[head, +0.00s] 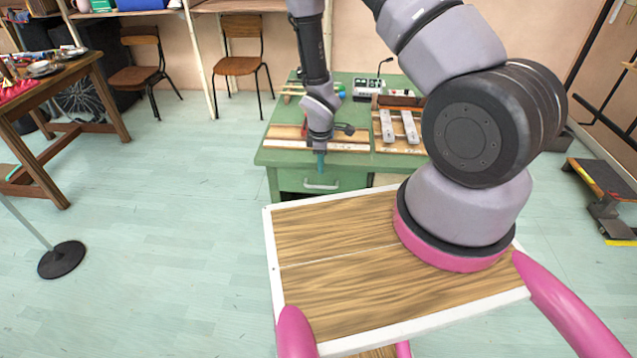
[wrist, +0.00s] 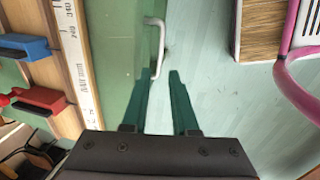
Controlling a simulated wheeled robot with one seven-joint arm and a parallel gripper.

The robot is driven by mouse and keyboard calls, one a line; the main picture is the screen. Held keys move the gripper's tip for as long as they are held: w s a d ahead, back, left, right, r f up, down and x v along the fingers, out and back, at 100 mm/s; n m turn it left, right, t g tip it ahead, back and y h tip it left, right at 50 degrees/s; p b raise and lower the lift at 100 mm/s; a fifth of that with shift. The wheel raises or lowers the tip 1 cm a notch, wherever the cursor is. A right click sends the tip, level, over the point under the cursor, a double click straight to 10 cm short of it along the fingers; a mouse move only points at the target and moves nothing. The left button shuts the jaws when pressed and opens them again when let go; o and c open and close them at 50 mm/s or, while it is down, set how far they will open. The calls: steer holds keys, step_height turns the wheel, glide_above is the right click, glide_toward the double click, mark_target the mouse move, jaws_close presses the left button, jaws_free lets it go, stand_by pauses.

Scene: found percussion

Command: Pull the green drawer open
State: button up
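The green drawer (head: 350,180) is in the front of a green table in the head view, and it looks shut. Its pale bar handle (head: 321,186) is on the drawer front. The handle also shows at the top of the wrist view (wrist: 161,38). My gripper (head: 320,168) points down at the table's front edge, just above the handle in the picture. In the wrist view my gripper (wrist: 161,75) has its two teal fingers apart, with nothing clearly held. The handle's near end shows close to the left fingertip; I cannot tell whether they touch.
The green table top (head: 265,155) carries wooden boards with metal bars (head: 405,126) and a small box with a microphone (head: 368,86). A wooden tray with a white rim (head: 340,275) is on my own body in front.

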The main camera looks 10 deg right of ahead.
mark_target(321, 187)
steer(key=f, duration=0.3)
steer(key=w+f, duration=0.1)
steer(key=f, duration=0.5)
steer(key=shift+w+d+f, duration=0.25)
steer(key=shift+w+f, duration=0.1)
steer(key=shift+w, duration=0.05)
jaws_close()
stand_by(0.9)
